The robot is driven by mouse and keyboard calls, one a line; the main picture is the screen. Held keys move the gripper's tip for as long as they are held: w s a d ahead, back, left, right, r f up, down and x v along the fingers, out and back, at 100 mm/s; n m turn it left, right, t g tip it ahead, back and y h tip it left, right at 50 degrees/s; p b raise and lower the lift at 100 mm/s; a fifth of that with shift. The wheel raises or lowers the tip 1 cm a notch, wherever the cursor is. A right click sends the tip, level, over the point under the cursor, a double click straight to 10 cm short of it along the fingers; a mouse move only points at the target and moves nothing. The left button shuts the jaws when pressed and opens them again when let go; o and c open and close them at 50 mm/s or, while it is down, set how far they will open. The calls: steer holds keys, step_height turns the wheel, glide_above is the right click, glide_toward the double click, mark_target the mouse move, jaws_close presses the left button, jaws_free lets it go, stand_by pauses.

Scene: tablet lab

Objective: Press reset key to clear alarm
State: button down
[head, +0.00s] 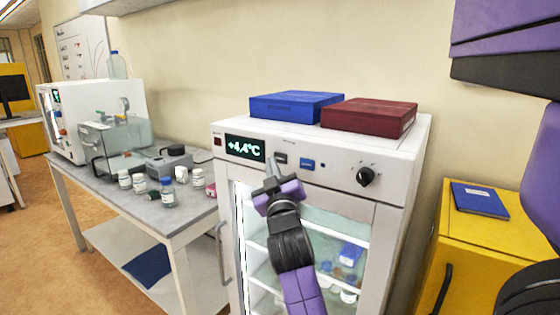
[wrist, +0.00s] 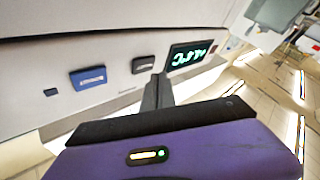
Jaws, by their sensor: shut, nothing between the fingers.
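The white fridge (head: 330,187) has a control panel along its top front. A lit display (head: 245,148) reads +4.4°C; it also shows in the wrist view (wrist: 190,55). To its right sit a dark key (head: 281,158) and a blue key (head: 307,164); both show in the wrist view, dark (wrist: 143,64) and blue (wrist: 88,77). Their labels are too small to read, so I cannot tell which is reset. My gripper (head: 271,170) is shut and empty. Its fingertips (wrist: 158,80) are at the panel between the display and the dark key; I cannot tell whether they touch it.
A black knob (head: 366,176) sits right on the panel. A blue box (head: 295,106) and a dark red box (head: 368,117) lie on the fridge. A bench (head: 182,217) with bottles and instruments stands left, a yellow cabinet (head: 487,245) right.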

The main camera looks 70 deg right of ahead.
steer(key=a+b, duration=0.1)
steer(key=a, duration=0.1)
steer(key=w+a+b, duration=0.1)
steer(key=a, duration=0.1)
steer(key=shift+a, duration=0.15)
stand_by(0.9)
